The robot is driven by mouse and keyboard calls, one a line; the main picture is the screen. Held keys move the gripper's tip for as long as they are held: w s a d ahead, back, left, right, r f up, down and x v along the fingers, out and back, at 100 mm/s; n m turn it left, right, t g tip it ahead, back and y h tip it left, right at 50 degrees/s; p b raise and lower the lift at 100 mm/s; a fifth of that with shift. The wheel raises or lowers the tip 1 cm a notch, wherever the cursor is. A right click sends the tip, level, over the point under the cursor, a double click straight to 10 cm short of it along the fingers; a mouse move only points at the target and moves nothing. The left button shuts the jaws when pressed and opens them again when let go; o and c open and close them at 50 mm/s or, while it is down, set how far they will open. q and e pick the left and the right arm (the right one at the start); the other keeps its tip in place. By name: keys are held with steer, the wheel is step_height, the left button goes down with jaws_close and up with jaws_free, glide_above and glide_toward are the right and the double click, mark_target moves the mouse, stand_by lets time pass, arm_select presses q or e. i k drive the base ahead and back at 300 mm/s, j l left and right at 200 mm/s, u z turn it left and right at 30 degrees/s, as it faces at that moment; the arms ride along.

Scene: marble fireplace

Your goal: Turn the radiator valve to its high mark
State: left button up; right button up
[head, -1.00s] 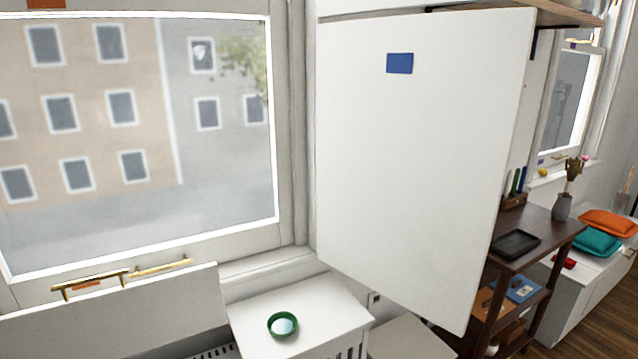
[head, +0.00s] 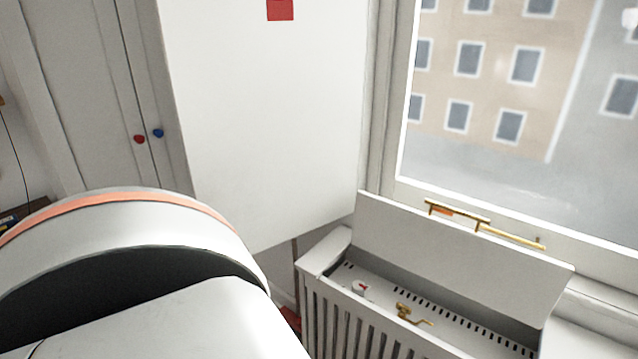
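A small white knob with a red mark (head: 361,288), which looks like the radiator valve, sits inside the open top of a slatted white radiator cover (head: 312,262), near its left end. The knob's scale and high mark are too small to read. A brass fitting or handle (head: 412,315) lies to its right inside the cover. The cover's lid (head: 455,262) stands raised against the window side. Neither of my grippers is in view. A large white part of my own arm fills the lower left.
A white panel with a red square (head: 280,9) hangs left of the window, above the cover's left end. A cupboard with red and blue knobs (head: 148,136) stands at the left.

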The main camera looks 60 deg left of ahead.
mark_target(358, 287)
steer(key=u, duration=1.45)
steer(key=i+j+z, duration=0.25)
steer(key=k+l, duration=0.05)
steer(key=k, duration=0.05)
